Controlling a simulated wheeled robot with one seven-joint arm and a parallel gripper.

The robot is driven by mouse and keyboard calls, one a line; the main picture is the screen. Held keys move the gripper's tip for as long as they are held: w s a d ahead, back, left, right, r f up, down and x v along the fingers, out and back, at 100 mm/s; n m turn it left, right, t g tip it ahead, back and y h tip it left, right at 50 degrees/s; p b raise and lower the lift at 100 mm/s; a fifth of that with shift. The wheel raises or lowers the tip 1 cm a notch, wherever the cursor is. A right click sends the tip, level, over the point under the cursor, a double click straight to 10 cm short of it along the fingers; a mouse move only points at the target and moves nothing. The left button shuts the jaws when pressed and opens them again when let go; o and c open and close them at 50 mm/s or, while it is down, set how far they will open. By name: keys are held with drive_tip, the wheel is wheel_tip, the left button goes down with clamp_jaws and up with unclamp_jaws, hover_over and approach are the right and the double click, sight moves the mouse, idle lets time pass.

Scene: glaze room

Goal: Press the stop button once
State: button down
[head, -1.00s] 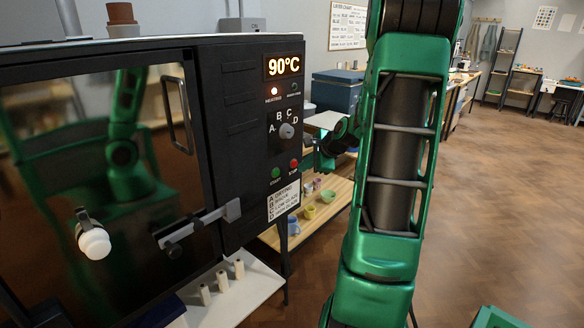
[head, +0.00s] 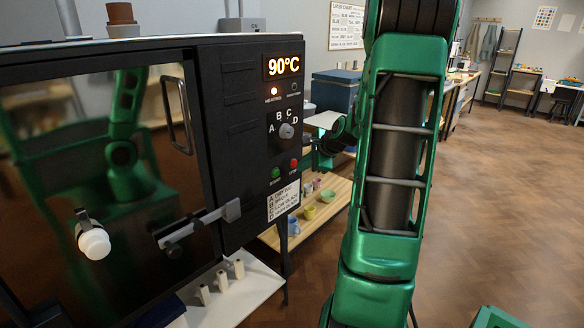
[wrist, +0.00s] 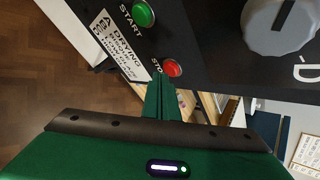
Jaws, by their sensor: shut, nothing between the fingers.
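The red stop button (head: 294,163) sits low on the kiln's black control panel (head: 236,120), right of the green start button (head: 276,173). In the wrist view the stop button (wrist: 172,68) lies just beyond the tips of my gripper (wrist: 160,82); its label is partly covered by the fingers. My gripper is shut and empty, its fingers pointing at the panel. I cannot tell whether the tips touch the button. In the head view my gripper (head: 312,160) is just right of the button, partly hidden by my arm.
Above the buttons are a selector dial (head: 286,131), a lit indicator and a display (head: 284,66) reading 90°C. A door latch bar (head: 200,222) sticks out at the left. A wooden shelf (head: 330,205) with pots stands behind my gripper. Open floor lies right.

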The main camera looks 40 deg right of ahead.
drive_tip(key=shift+w, duration=0.45)
idle(0.6)
drive_tip(key=shift+s, duration=0.9)
drive_tip(key=shift+s, duration=0.1)
drive_tip(key=s, duration=0.4)
drive_tip(key=shift+s+d, duration=0.2)
drive_tip(key=shift+s, duration=0.15)
idle(0.9)
